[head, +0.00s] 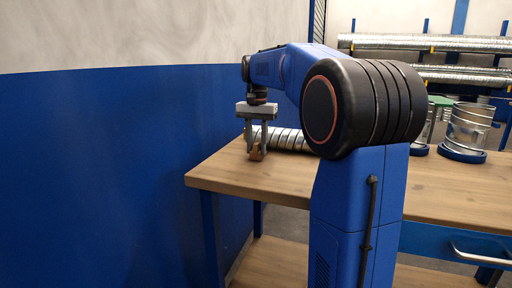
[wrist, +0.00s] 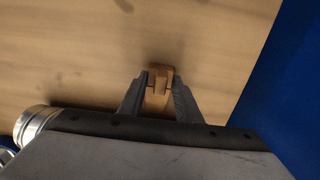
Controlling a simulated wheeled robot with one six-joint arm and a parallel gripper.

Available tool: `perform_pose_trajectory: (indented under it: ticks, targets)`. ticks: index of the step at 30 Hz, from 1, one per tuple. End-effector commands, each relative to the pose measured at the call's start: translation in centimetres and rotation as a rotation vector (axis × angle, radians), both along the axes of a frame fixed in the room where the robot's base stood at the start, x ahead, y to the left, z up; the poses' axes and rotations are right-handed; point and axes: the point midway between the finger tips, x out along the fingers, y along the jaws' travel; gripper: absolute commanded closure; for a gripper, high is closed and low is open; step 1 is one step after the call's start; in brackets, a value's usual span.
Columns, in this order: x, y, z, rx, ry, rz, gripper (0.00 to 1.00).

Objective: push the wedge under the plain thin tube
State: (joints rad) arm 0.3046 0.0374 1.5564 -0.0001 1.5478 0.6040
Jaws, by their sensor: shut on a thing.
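My gripper (head: 257,148) is shut on a small brown wooden wedge (head: 257,154) low over the left end of the workbench. In the wrist view the wedge (wrist: 160,76) sits between the two grey fingertips (wrist: 160,88). A silver ribbed tube (head: 288,138) lies on the bench just behind and to the right of the gripper, partly hidden by my arm. A shiny tube end (wrist: 36,122) shows at the left of the wrist view, apart from the wedge. I cannot tell whether this is the plain thin tube, or whether the wedge touches the wood.
The wooden bench top (head: 230,180) is clear in front of the gripper. A blue wall (head: 100,170) stands to the left. A silver duct piece with a blue base (head: 468,130) stands at the right. Long ducts lie on a rack (head: 430,44) behind.

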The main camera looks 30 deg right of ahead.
Motion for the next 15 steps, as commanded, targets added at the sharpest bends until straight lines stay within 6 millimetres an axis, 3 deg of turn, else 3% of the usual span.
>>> perform_pose_trajectory:
  ticks: [15]
  targets:
    - [0.77, -1.04, -0.01, 0.0, 0.0, 0.0, 0.96]
